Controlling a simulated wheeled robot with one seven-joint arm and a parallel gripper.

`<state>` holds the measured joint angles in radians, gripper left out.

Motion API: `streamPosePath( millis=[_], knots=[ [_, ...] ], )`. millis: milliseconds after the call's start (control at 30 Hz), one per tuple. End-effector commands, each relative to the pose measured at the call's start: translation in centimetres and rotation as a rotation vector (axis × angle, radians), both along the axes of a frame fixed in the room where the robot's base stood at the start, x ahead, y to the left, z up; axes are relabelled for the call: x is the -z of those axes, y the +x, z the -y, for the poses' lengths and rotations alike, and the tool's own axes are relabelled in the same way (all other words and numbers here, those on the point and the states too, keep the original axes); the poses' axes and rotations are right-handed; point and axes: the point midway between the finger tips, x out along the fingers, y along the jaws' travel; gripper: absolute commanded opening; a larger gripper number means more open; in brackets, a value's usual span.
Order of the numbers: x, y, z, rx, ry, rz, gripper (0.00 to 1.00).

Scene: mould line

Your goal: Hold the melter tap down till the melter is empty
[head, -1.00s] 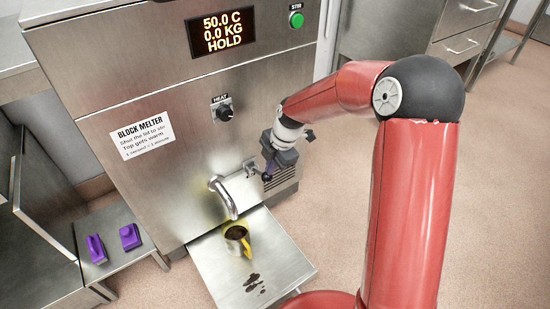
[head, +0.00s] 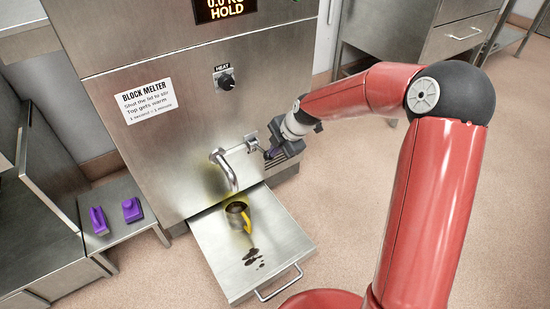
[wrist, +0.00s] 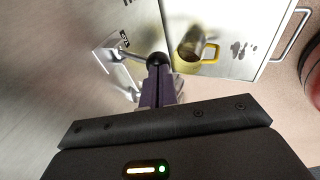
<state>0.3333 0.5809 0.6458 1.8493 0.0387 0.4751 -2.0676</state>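The block melter (head: 180,150) stands in front of me, with a bent metal tap (head: 228,172) on its lower front. My gripper (head: 270,154) is at the tap's lever, right of the spout. In the wrist view the purple fingers (wrist: 155,88) are shut together, their tips at the lever's black ball knob (wrist: 157,59); contact is hard to judge. A yellow mug (head: 246,216) with dark brown contents stands below the spout; it also shows in the wrist view (wrist: 210,52). The melter's display (head: 222,8), cut off at the top, reads 0.0 KG and HOLD.
The mug stands on a metal shelf (head: 215,260) with dark brown spots (head: 252,258) and a front handle (head: 280,283). Two purple pieces (head: 98,221) (head: 132,209) lie on a low side table (head: 122,236) at left. The heat knob (head: 227,82) is above the tap. Floor at right is clear.

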Motion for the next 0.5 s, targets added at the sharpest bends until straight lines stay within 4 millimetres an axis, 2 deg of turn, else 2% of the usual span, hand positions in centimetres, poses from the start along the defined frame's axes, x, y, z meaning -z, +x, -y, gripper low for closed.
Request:
streamPosePath(
  millis=[33,500],
  knots=[
    [1.4,0.2,0.1,0.002,0.007,0.006,0.00],
    [6.5,-0.6,0.6,-0.002,0.003,-0.001,0.00]
  ],
)
